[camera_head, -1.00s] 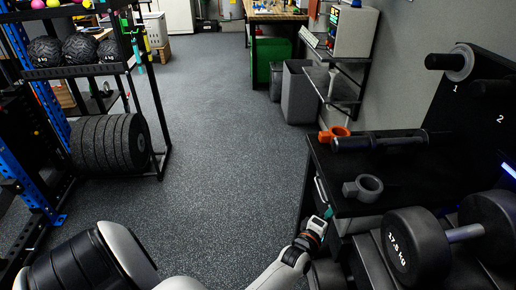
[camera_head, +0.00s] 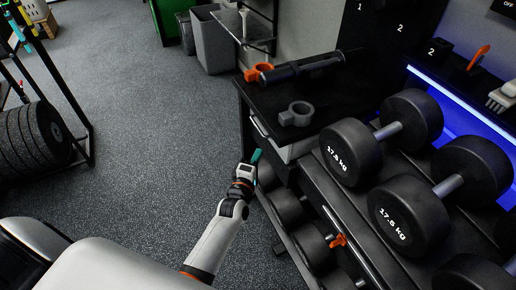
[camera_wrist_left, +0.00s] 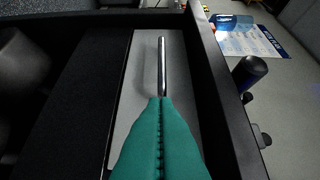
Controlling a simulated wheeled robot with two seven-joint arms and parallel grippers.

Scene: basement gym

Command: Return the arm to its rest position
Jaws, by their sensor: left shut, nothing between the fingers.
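My left arm comes in from the bottom in the head view. Its gripper (camera_head: 256,157) has teal fingers that are shut and empty, just below the drawer front of the black-topped cabinet (camera_head: 345,92). The silver drawer handle (camera_head: 259,126) is a little above the fingertips in the picture. In the left wrist view the teal fingers (camera_wrist_left: 158,102) are pressed together, with a silver bar (camera_wrist_left: 162,65) lying straight ahead of them against a grey surface. I cannot tell whether they touch the bar. My right gripper is not in view.
A grey ring-shaped collar (camera_head: 297,114) and a black bar with an orange clamp (camera_head: 300,67) lie on the cabinet top. Dumbbells (camera_head: 352,152) fill the rack at right. An orange clip (camera_head: 338,240) sits on the rack's rail. Open floor (camera_head: 165,130) lies left of the cabinet.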

